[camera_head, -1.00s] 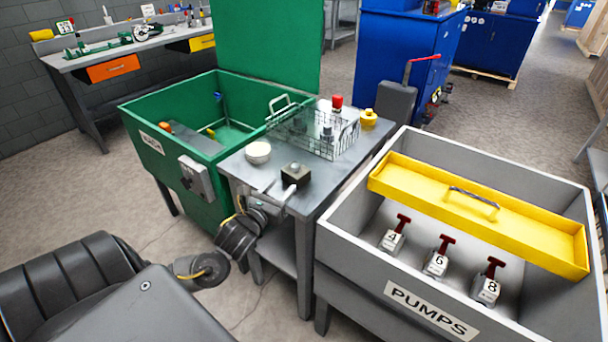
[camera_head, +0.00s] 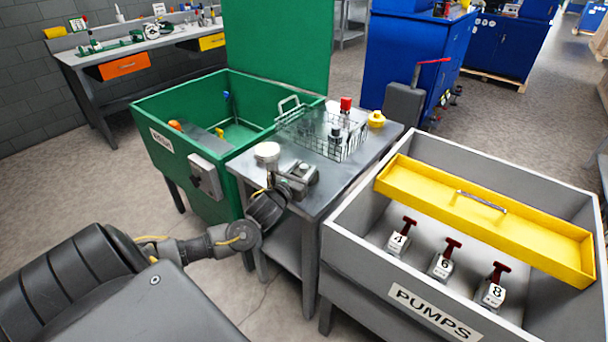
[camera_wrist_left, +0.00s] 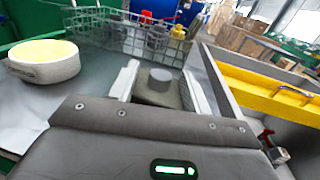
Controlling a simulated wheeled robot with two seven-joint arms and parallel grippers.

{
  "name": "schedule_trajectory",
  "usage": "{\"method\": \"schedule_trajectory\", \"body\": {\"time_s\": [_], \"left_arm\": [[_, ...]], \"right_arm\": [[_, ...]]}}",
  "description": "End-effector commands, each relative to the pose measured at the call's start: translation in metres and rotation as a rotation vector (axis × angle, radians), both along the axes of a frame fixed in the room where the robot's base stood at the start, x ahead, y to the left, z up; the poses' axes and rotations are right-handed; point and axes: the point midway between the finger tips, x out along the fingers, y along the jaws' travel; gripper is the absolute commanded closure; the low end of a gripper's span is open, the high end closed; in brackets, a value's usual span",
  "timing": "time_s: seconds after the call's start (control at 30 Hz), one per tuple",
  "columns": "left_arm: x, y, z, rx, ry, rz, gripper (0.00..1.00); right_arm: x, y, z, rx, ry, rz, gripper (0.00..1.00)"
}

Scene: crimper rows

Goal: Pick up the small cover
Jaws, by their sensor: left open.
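The small cover (camera_wrist_left: 158,92) is a dark block with a round grey knob, sitting on the grey metal table (camera_head: 352,165). In the left wrist view it stands between the two pale fingers of my left gripper (camera_wrist_left: 161,88), which is open. A gap shows beside the knob, but whether the fingers touch the block's sides is unclear. In the head view my left gripper (camera_head: 303,172) is at the table's near edge and mostly hides the cover. My right gripper is not in view.
A white bowl (camera_head: 267,153) with a pale yellow inside stands left of the gripper. A wire basket (camera_head: 318,135) holding bottles is behind it. The green wash tub (camera_head: 170,140) is left; the grey PUMPS bin (camera_head: 345,240) with a yellow tray (camera_head: 430,195) is right.

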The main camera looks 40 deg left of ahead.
Motion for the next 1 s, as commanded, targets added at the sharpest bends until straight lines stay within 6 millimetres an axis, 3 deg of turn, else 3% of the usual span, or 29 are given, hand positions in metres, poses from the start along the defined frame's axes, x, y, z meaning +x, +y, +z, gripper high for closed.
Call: {"method": "schedule_trajectory", "body": {"time_s": [0.13, 0.37, 0.73, 1.0], "left_arm": [[0.013, 0.002, 0.000, -0.001, 0.000, -0.001, 0.52], [0.015, 0.002, -0.001, -0.001, 0.001, -0.001, 0.52], [0.015, 0.002, 0.000, -0.001, 0.000, -0.001, 0.98], [0.015, 0.002, 0.001, -0.001, -0.003, -0.001, 1.00]], "right_arm": [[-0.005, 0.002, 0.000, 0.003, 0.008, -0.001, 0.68], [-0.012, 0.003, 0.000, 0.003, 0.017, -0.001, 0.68], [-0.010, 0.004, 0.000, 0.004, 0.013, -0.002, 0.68], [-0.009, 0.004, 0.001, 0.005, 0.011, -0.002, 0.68]]}}
